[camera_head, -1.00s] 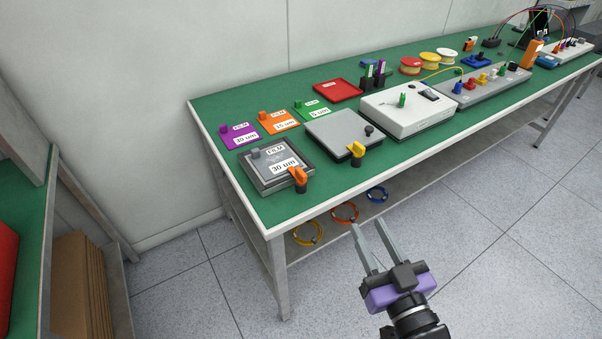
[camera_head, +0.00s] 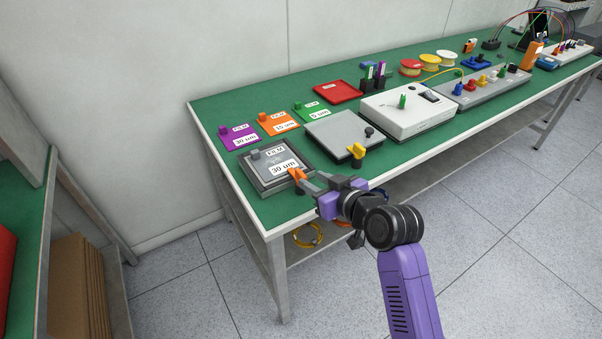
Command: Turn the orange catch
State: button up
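The orange catch (camera_head: 296,174) stands at the front right corner of a grey frame (camera_head: 262,184) with a "30 um" film label, at the table's near left end. My gripper (camera_head: 306,181) is at the catch, coming in from the right. Its fingertips overlap the catch in the picture and hide part of it. I cannot tell whether the fingers press on it or only stand around it.
A yellow catch (camera_head: 357,151) on a second grey plate (camera_head: 338,136) stands close to the right. Purple (camera_head: 240,138), orange (camera_head: 278,123) and green (camera_head: 312,110) film cards lie behind. The green table's (camera_head: 297,212) front strip is clear.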

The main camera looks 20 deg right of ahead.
aim_at(303, 174)
jog(key=shift+x, duration=3.6)
grip_shut()
